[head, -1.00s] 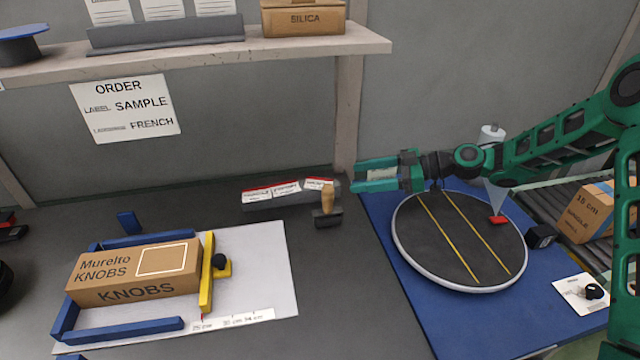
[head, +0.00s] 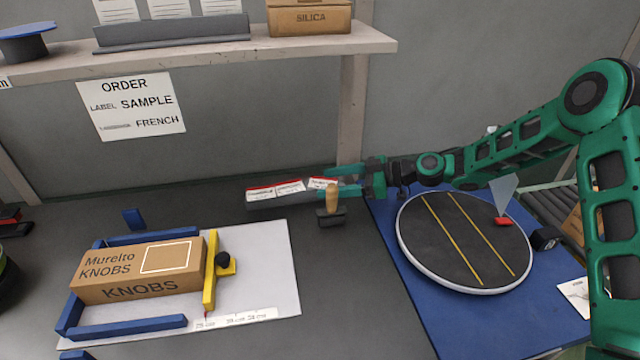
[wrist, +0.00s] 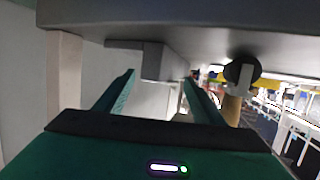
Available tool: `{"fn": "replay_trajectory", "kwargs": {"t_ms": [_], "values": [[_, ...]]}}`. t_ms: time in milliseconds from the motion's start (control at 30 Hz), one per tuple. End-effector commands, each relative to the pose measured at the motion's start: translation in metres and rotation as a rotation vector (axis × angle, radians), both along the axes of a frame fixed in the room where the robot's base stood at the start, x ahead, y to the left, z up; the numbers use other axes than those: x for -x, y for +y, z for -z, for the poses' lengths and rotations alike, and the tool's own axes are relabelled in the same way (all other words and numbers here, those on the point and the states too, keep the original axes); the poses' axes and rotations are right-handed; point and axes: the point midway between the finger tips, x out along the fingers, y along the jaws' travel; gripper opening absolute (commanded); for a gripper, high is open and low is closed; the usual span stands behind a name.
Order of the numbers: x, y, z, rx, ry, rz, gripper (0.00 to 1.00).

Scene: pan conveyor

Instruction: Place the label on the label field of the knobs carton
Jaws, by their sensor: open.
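The knobs carton (head: 138,272) lies on a white sheet at the left, with a white-outlined blank label field (head: 166,257) on its top right. Red-topped white labels (head: 290,187) sit in a grey holder (head: 281,200) at the back middle. My gripper (head: 338,180) is open and points left at the right end of this holder, near the rightmost label. No label is clearly held. In the wrist view, the two fingers stand apart, with a grey block (wrist: 155,62), likely the holder's end, in line with the gap between them (wrist: 158,80).
A wooden-handled tool (head: 331,205) stands just in front of my gripper. Blue rails and a yellow stop (head: 210,270) surround the carton. A round turntable (head: 465,242) is at the right. A shelf (head: 220,52) overhangs the back. The counter between holder and carton is clear.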

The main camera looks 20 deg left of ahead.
Motion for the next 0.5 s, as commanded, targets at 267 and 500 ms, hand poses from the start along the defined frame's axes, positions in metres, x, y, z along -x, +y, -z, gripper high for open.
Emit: {"fn": "replay_trajectory", "kwargs": {"t_ms": [267, 500], "values": [[0.0001, -0.0004, -0.0002, 0.0, 0.0, 0.0, 0.2], [0.0001, -0.0004, -0.0003, 0.0, 0.0, 0.0, 0.16]]}}
